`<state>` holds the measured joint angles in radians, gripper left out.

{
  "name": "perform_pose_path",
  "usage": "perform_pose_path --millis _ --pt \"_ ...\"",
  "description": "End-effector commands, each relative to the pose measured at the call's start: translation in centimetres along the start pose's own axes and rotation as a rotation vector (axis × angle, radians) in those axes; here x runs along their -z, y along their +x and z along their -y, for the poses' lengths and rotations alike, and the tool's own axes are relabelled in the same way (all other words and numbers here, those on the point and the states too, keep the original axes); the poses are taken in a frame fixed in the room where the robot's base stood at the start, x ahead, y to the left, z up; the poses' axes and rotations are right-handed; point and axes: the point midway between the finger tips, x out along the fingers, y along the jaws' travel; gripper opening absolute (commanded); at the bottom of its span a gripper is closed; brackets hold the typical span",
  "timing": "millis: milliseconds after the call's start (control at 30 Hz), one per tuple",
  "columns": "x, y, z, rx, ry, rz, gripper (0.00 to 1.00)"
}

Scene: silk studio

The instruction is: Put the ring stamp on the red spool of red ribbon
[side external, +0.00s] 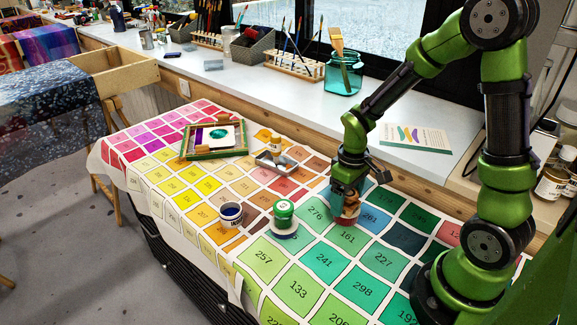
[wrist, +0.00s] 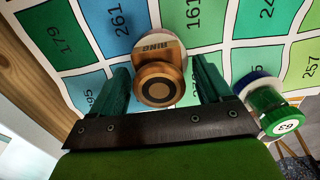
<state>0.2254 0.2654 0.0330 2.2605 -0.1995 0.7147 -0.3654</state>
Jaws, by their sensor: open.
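The ring stamp (wrist: 158,84), a wooden piece with a dark ring on its round end and the word RING on its side, is between my open fingers in the wrist view. In the side view the stamp (side external: 351,203) appears to stand upright on the red spool (side external: 346,220), whose red edge shows low on the cloth. A pale round rim of the spool (wrist: 174,45) shows behind the stamp in the wrist view. My gripper (side external: 347,193) is open around the stamp, with gaps visible beside it in the wrist view (wrist: 165,85). The stamp's underside is hidden.
A green-capped container (side external: 283,209) sits on a white-and-blue spool (side external: 284,232) left of my gripper. A blue-topped jar (side external: 231,214) stands farther left. A small grey tray (side external: 275,163) and a green-framed tray (side external: 190,152) lie behind on the numbered cloth (side external: 257,258). The front cloth is clear.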

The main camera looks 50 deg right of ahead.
Motion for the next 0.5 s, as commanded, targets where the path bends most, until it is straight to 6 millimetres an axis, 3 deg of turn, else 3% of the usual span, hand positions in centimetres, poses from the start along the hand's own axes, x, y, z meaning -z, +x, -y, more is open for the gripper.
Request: perform_pose_path --millis 267,500 --pt "0.1 -1.4 0.0 -0.001 0.000 -0.004 0.78" --pt "0.1 -6.4 0.0 -0.002 0.000 -0.008 0.78"
